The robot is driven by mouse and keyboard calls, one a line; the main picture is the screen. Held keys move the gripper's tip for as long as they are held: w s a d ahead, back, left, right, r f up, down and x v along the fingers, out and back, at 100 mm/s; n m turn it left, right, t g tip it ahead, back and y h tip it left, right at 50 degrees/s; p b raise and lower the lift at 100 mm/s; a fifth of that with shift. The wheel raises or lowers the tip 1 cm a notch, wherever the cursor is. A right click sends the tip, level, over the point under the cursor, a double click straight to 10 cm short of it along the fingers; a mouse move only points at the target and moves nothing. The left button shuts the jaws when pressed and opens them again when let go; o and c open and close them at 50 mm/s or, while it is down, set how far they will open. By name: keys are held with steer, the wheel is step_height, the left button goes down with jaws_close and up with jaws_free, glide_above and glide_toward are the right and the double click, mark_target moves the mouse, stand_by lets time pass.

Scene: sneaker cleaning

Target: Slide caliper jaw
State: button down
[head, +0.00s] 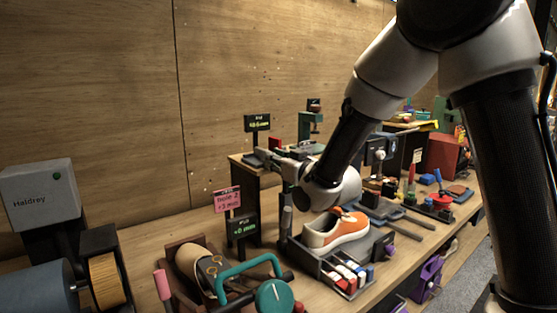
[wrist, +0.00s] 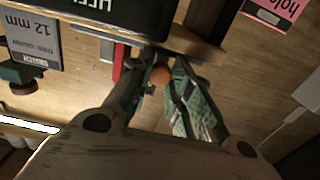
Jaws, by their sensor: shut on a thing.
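My gripper (wrist: 163,82) shows in the wrist view with its two green-patterned fingers closed around a small round orange-brown knob (wrist: 162,75). The knob sits just below a wooden bar (wrist: 205,45), which looks like part of the caliper. A red upright piece (wrist: 120,62) stands left of the fingers. In the head view my gripper (head: 287,166) is at the raised dark stand (head: 275,190), beside a small green display (head: 257,123) with a millimetre reading. The fingertips are small there, and the arm's wrist covers part of the stand's top. The caliper jaw itself cannot be told clearly.
An orange and white sneaker (head: 337,229) rests in a dark tray (head: 300,259) in front of the stand. A pink sign (head: 227,199) and a second display (head: 243,228) stand to the left. Tools crowd the bench to the right. A wooden wall closes the back.

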steer(key=c, duration=1.3)
jaws_free()
steer(key=shift+o, duration=0.2)
steer(key=v, duration=0.7)
steer(key=shift+s+d, duration=0.15)
steer(key=shift+s, duration=0.05)
